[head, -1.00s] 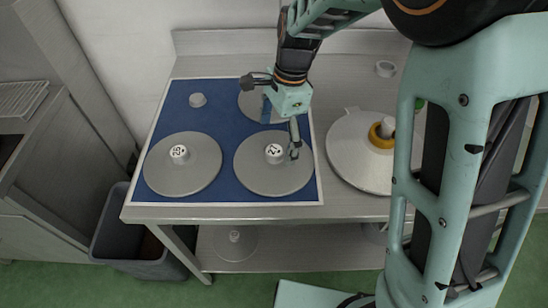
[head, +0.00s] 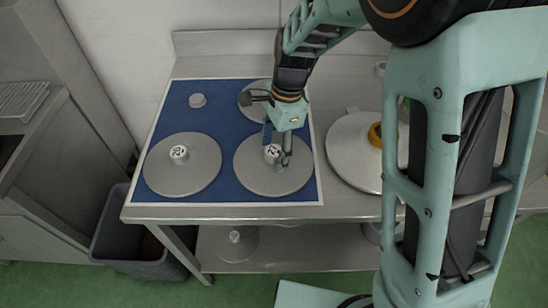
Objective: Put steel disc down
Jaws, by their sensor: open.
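A round steel disc (head: 258,180) with a numbered white knob (head: 271,151) lies flat on the blue mat (head: 228,187), at its front right. My gripper (head: 276,156) is open over this disc, with its fingers close around or beside the knob; I cannot tell whether they touch it. A second steel disc (head: 183,175) with a numbered knob lies flat at the mat's front left. A third disc (head: 248,112) at the back right is partly hidden by my arm. A small grey cylinder (head: 198,100) stands at the mat's back left.
The mat covers the left of a steel table (head: 225,212). Right of it, a larger pale plate (head: 350,160) holds a yellow ring (head: 375,135), partly hidden by my arm. Another disc (head: 235,245) lies on the lower shelf. A grey bin (head: 140,255) stands at left.

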